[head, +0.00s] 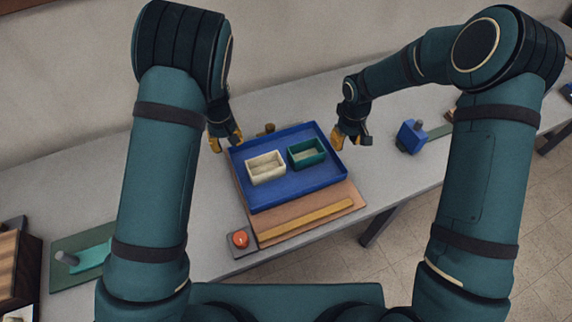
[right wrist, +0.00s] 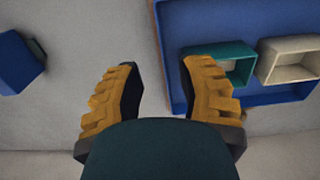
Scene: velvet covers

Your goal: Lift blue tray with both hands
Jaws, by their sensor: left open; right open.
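The blue tray (head: 300,192) lies on a brown board on the grey table in the head view. A cream box (head: 265,168) and a green box (head: 307,153) stand in it. My left gripper (head: 226,142) is open at the tray's far left corner. My right gripper (head: 351,138) is open beside the tray's far right corner. Whether the left fingers touch the tray cannot be told.
A brown board (head: 262,220) with a yellow strip (head: 306,218) lies under and in front of the tray. A red button (head: 240,239) sits at its front left. A blue block (head: 411,137) stands to the right, also in the right wrist view (right wrist: 18,62).

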